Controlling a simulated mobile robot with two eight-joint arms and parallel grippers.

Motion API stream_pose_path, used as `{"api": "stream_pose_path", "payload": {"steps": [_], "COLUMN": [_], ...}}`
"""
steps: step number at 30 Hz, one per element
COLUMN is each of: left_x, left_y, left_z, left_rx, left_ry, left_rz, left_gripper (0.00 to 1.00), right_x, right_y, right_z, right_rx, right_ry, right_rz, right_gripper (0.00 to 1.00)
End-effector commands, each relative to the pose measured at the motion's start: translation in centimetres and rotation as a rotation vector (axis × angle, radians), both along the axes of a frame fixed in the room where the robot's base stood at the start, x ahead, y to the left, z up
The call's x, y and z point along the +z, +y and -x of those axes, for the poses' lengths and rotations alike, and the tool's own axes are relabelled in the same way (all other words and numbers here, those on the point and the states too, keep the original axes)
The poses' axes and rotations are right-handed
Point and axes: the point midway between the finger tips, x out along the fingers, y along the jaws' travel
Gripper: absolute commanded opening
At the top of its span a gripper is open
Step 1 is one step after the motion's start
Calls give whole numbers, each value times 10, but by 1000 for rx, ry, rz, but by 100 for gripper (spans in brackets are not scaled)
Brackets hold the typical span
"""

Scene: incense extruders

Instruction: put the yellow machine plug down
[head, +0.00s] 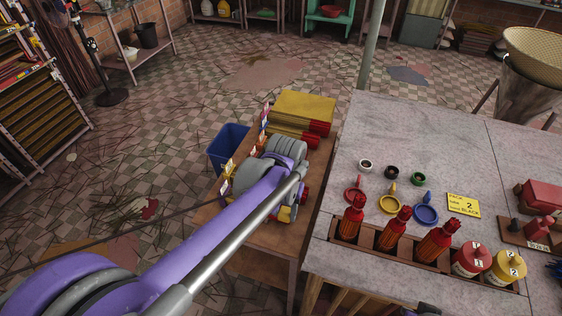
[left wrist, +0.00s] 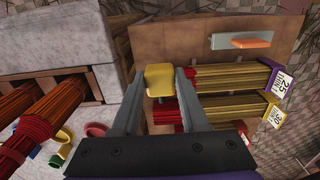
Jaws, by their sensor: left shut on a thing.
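The yellow machine plug (left wrist: 160,78) is a small block-like yellow piece between the fingertips of my left gripper (left wrist: 160,85) in the left wrist view. The gripper is shut on it. A wooden side table (left wrist: 262,60) lies under and beyond it; whether the plug touches the table I cannot tell. In the head view my left gripper (head: 290,208) is over the wooden side table (head: 262,237), largely hidden by my own purple arm.
Red-ended incense bundles (left wrist: 230,78) lie close beside the left gripper. A grey stone table (head: 440,150) adjoins at the right, with red bundles (head: 395,230), coloured rings (head: 389,203) and numbered containers (head: 508,266).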

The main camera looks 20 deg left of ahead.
Motion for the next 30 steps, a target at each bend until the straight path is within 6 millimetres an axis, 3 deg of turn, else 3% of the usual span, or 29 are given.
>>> {"api": "stream_pose_path", "payload": {"steps": [9, 21, 30], "left_x": [-49, -97, -100], "left_y": [0, 0, 0], "left_z": [0, 0, 0], "left_rx": [0, 0, 0], "left_ry": [1, 0, 0], "left_rz": [0, 0, 0], "left_gripper": [0, 0, 0], "right_x": [-7, -12, -12], "right_y": [0, 0, 0], "right_z": [3, 4, 4], "right_rx": [0, 0, 0], "right_ry": [4, 7, 7], "right_rz": [0, 0, 0], "right_gripper": [0, 0, 0]}}
